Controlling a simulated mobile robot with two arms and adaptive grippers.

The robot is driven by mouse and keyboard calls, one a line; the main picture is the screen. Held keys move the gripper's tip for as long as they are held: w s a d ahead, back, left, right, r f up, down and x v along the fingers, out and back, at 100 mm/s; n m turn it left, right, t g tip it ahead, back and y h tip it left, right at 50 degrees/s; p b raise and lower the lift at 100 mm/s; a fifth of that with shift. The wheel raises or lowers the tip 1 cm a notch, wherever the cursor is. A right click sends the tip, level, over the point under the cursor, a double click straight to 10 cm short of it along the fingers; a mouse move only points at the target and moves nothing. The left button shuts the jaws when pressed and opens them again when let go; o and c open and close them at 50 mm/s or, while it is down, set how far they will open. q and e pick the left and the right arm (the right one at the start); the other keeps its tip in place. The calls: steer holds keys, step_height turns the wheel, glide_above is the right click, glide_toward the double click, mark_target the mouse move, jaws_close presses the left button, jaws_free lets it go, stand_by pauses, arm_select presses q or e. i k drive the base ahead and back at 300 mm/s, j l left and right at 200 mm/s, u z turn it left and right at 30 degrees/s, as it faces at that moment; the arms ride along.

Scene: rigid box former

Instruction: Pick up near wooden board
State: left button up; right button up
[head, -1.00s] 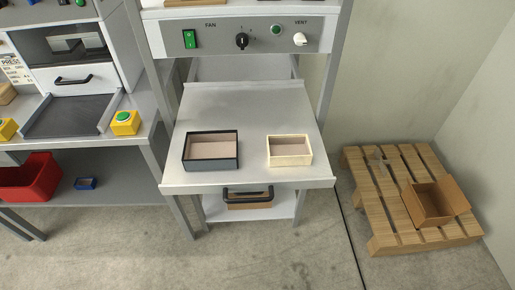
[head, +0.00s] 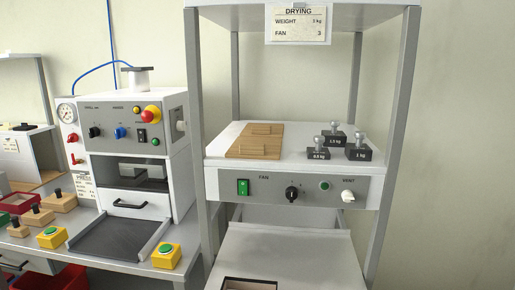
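The near wooden board (head: 252,150) lies flat on the white top of the drying unit (head: 222,144), left of the weights. Neither of my grippers is in the head view.
Several dark weights (head: 332,142) with knobs stand right of the boards. Uprights (head: 392,140) frame the shelf, with a DRYING card (head: 299,23) hanging above. A press (head: 140,140) stands left. The control panel (head: 300,189) is below the boards.

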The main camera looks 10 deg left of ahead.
mark_target(246, 147)
steer(key=z, duration=0.35)
steer(key=j+z, duration=0.4)
steer(key=j, duration=0.25)
steer(key=j+z, duration=0.35)
steer(key=j, duration=0.25)
